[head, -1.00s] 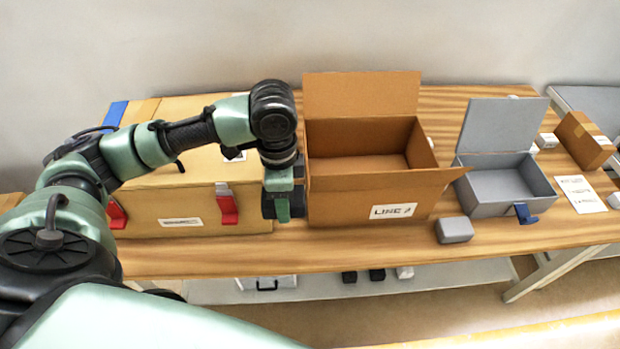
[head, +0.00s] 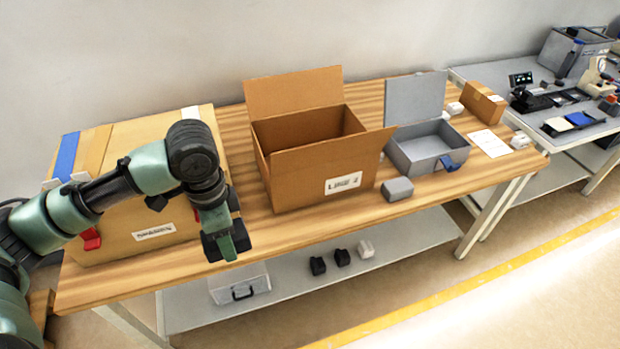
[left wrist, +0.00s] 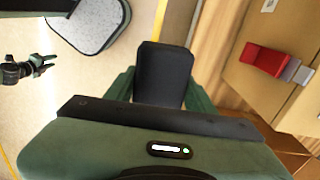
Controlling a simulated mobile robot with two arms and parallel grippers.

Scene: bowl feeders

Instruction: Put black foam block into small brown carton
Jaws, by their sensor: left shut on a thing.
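My left gripper (head: 228,244) is shut on a black block, probably the foam block. The block (left wrist: 162,75) shows between the fingers in the left wrist view; in the head view the gripper mostly hides it. The gripper points down at the table's front edge, left of an open brown carton (head: 305,178) and apart from it. That carton has raised flaps and a LINE label. A smaller brown carton (head: 484,103) stands at the back right and looks closed. What seems to be my right gripper (left wrist: 17,72) shows small at the left of the left wrist view, its jaws unclear.
A large tan box (head: 150,238) with red latches stands left. An open grey box (head: 430,152) and a grey block (head: 397,190) are right of the open carton. Black blocks (head: 318,266) lie on the lower shelf. Bare wood shows in front of the open carton.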

